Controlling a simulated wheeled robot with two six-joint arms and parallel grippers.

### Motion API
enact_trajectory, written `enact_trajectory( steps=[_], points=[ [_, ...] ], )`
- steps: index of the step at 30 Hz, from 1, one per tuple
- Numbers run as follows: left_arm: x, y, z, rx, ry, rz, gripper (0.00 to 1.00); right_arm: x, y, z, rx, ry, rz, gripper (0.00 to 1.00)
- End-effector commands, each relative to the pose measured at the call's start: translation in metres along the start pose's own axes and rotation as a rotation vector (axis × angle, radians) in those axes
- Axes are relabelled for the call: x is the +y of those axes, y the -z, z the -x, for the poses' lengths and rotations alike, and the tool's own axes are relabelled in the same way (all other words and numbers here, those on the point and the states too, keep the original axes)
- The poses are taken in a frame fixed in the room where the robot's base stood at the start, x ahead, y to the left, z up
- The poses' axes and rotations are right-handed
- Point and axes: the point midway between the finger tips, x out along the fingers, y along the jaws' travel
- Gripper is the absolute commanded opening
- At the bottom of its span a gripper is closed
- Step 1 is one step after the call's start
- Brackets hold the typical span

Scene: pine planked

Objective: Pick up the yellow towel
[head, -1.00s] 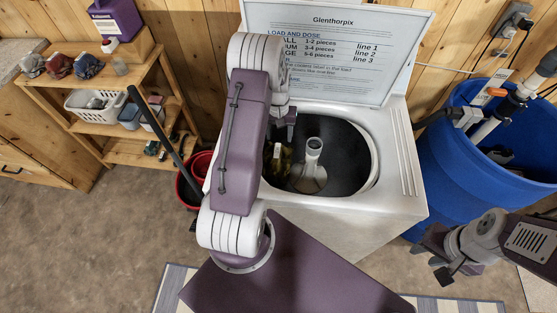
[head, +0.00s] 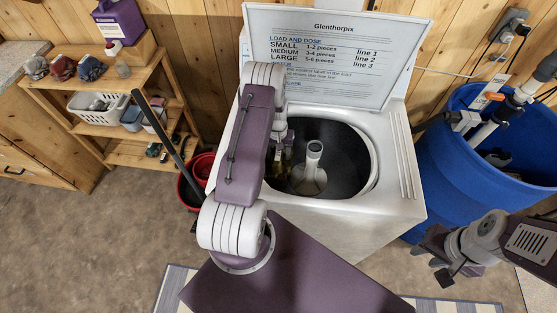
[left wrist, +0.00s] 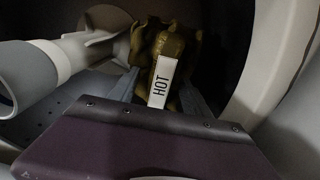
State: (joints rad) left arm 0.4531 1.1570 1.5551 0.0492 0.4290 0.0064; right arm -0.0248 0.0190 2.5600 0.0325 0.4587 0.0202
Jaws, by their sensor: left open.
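The yellow towel (left wrist: 175,42) is a dark yellow, crumpled bundle in the washer drum, beside the central agitator (head: 313,160). A white tag reading HOT (left wrist: 160,84) shows in front of it in the left wrist view. In the head view only a little of the towel (head: 281,170) shows, below my left gripper. My left gripper (head: 284,148) reaches down into the drum. In the left wrist view its open fingers (left wrist: 162,88) stand on either side of the tag and the towel's lower part. My right gripper (head: 436,262) is open and empty, outside the washer at right.
The white washer (head: 403,165) has its lid (head: 330,85) raised behind the drum. The drum wall (left wrist: 270,50) curves close on the right. A blue barrel (head: 470,185) with pipes stands right. A shelf (head: 100,122) and red buckets (head: 203,165) stand left.

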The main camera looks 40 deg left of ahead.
Motion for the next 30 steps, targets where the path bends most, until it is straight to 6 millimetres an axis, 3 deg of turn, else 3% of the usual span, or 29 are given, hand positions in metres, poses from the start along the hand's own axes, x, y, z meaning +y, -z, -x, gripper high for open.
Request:
enact_trajectory(
  steps=[4,5,10,11,30],
  points=[
    [0.0000,0.0002,0.0000,0.000,0.000,0.000,0.56,0.0000,-0.0001,-0.0003,0.000,0.000,0.000,0.35],
    [0.0001,0.0001,0.0000,0.000,0.000,0.000,0.51,0.0000,-0.0001,-0.0003,0.000,0.000,0.000,0.35],
    [0.0000,0.0001,0.0002,0.000,0.000,0.000,0.03,0.0000,-0.0001,-0.0003,0.000,0.000,0.000,0.35],
    [0.0000,0.0001,0.0002,0.000,0.000,0.000,0.00,0.0000,-0.0001,-0.0003,0.000,0.000,0.000,0.35],
    [0.0001,0.0005,0.0005,0.002,0.000,-0.001,0.00,0.0000,0.0000,-0.0003,0.000,0.000,0.000,0.35]
  ],
)
